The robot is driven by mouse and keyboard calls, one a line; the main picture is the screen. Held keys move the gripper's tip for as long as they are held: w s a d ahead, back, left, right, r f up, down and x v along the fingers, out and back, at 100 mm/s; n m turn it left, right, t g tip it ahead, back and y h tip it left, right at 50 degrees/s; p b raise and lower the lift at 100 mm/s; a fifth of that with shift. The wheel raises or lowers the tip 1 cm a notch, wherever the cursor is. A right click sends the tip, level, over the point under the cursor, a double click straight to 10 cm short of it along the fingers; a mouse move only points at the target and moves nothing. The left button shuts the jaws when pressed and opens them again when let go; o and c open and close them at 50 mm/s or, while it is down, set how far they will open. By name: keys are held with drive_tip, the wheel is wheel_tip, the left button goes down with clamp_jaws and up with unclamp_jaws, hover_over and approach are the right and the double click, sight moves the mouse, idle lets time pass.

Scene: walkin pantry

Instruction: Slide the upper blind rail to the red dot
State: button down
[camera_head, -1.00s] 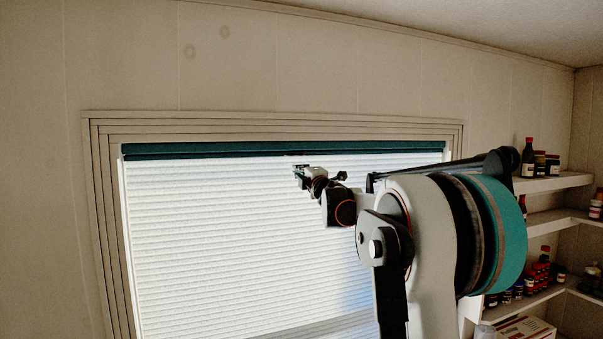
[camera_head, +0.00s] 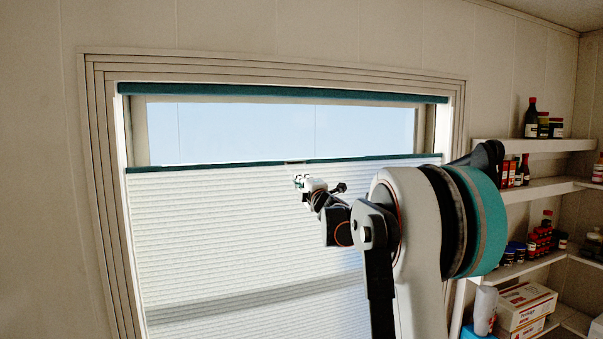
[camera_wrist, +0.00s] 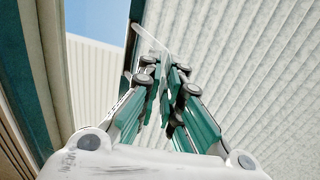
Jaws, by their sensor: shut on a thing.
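The upper blind rail (camera_head: 220,166) is a thin dark teal bar along the top edge of the white pleated blind (camera_head: 220,220). It sits well below the fixed teal head rail (camera_head: 280,92) and tilts slightly in the picture. My gripper (camera_head: 300,181) is at the rail's middle, just under it. In the wrist view my gripper (camera_wrist: 162,68) has its teal-padded fingers closed on a pale, clear handle (camera_wrist: 150,38) at the rail's edge. The exact contact is partly hidden by the fingers. I see no red dot in either view.
A layered window frame (camera_head: 105,180) surrounds the blind. Open glass with pale blue sky (camera_head: 260,130) shows above the rail. On the right, shelves (camera_head: 530,187) hold bottles, jars and boxes, close to my arm.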

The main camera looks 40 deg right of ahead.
wheel_tip(320, 180, down, 32)
drive_tip(key=b, duration=1.7)
drive_tip(key=shift+r, duration=0.25)
drive_tip(key=c, duration=1.8)
unclamp_jaws()
drive_tip(key=shift+s, duration=0.1)
drive_tip(key=v, duration=1.1)
drive_tip(key=shift+s+a, duration=0.15)
drive_tip(key=shift+s, duration=0.25)
